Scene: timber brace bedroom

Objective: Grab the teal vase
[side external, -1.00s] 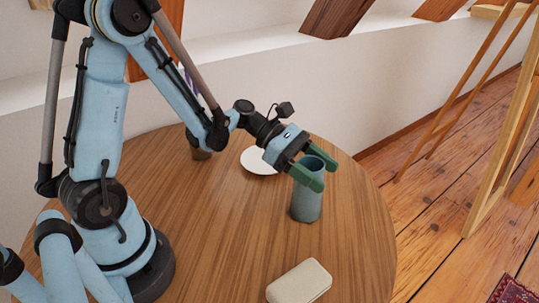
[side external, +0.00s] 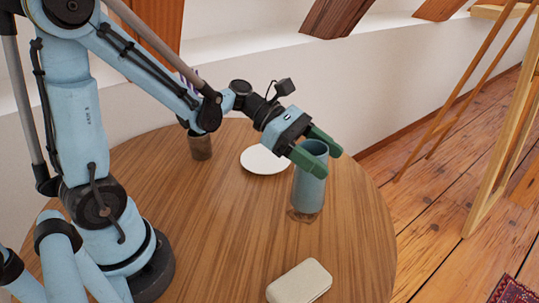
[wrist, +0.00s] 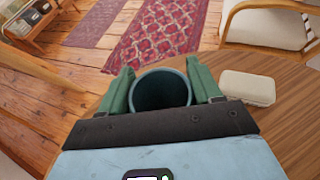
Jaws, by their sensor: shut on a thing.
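The teal vase (side external: 309,190) is a plain upright cylinder with an open top. My gripper (side external: 326,162) is shut on it near the rim, with one green finger on each side. The vase's base looks slightly above the round wooden table, with a dark shadow under it. In the wrist view the vase's round mouth (wrist: 161,90) lies between the two green fingers of my gripper (wrist: 160,72). The vase's lower part is hidden there.
A white plate (side external: 264,160) lies behind the vase on the round wooden table (side external: 220,235). A brown cup (side external: 201,147) stands further left. A cream case (side external: 299,282) lies near the front. The table's right edge is close to the vase. Sloping timbers stand beyond it.

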